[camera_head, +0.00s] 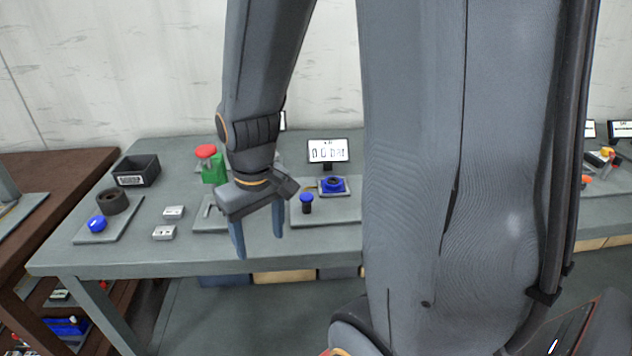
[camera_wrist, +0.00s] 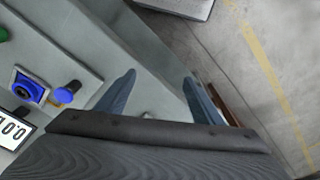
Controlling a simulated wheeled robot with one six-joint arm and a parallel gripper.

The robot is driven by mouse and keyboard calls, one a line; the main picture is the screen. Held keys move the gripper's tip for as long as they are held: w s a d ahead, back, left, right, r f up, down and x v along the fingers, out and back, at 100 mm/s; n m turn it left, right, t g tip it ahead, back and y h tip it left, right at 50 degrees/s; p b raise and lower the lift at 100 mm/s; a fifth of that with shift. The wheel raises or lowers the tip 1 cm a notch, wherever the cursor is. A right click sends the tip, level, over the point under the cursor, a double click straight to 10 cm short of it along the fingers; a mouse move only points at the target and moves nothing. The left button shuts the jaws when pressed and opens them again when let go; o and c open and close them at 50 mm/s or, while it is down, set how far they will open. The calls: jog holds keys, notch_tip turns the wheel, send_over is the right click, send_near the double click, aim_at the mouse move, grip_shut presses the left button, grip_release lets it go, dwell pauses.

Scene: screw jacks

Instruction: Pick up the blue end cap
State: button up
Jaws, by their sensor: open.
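Two blue caps are in the head view, and I cannot tell which one is the end cap. One is a rounded blue cap (camera_head: 97,224) on a grey plate at the table's left end. The other is a blue-topped dark plug (camera_head: 306,204) on a grey plate right of my gripper; it seems to be the blue knob in the wrist view (camera_wrist: 66,93). My gripper (camera_head: 259,242) is open and empty, fingers pointing down near the table's front edge. In the wrist view its fingers (camera_wrist: 159,80) are apart with nothing between them.
A blue ring fitting (camera_head: 333,185) stands behind the plug, near a pressure display (camera_head: 328,151). A green block with a red knob (camera_head: 212,164) stands behind my gripper. A dark ring (camera_head: 112,201), a black bin (camera_head: 136,171) and small metal blocks (camera_head: 164,233) are left.

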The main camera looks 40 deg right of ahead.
jog(key=w+d+r+n, duration=0.2)
jog(key=w+d+n, duration=0.1)
jog(key=w+d, duration=0.3)
jog(key=r+n+g+p, duration=0.1)
jog(key=n+p, duration=0.2)
jog(key=n, duration=0.4)
send_over(333, 180)
jog(key=shift+w+r, duration=0.15)
jog(key=shift+w, duration=0.15)
jog(key=shift+d+n, duration=0.25)
jog(key=shift+n, duration=0.05)
jog(key=shift+f, duration=0.45)
jog(key=shift+s+a+f+p, duration=0.15)
jog(key=shift+f+p, duration=0.6)
jog(key=shift+f, duration=1)
jog(key=shift+s+f+p, duration=0.1)
jog(key=shift+f+p, duration=0.65)
jog(key=shift+f, duration=0.95)
jog(key=c, duration=1.3)
